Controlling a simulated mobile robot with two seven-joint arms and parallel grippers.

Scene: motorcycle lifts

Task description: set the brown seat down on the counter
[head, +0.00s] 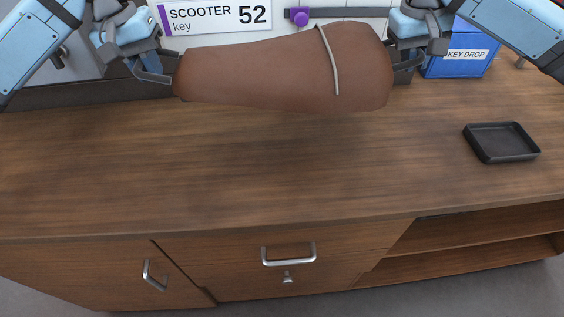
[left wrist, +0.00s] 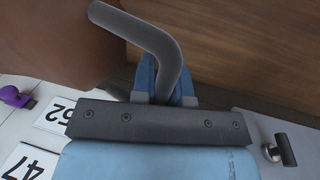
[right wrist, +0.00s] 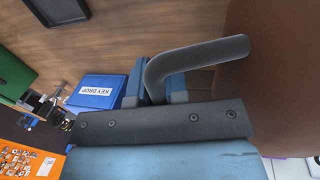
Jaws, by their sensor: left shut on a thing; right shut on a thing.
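The brown seat (head: 270,75) is held level between my two grippers, over the back part of the wooden counter (head: 230,165). It has a thin pale strap across its right part. My left gripper (head: 160,68) is shut on the dark bar at the seat's left end; the bar also shows in the left wrist view (left wrist: 160,45). My right gripper (head: 408,58) is shut on the bar at the right end, seen in the right wrist view (right wrist: 195,60). A soft shadow lies below the seat; I cannot tell how large the gap is.
A black tray (head: 500,142) lies on the counter at the right. A wall sign reading SCOOTER key 52 (head: 215,15) is behind the seat. The counter's middle and left are clear.

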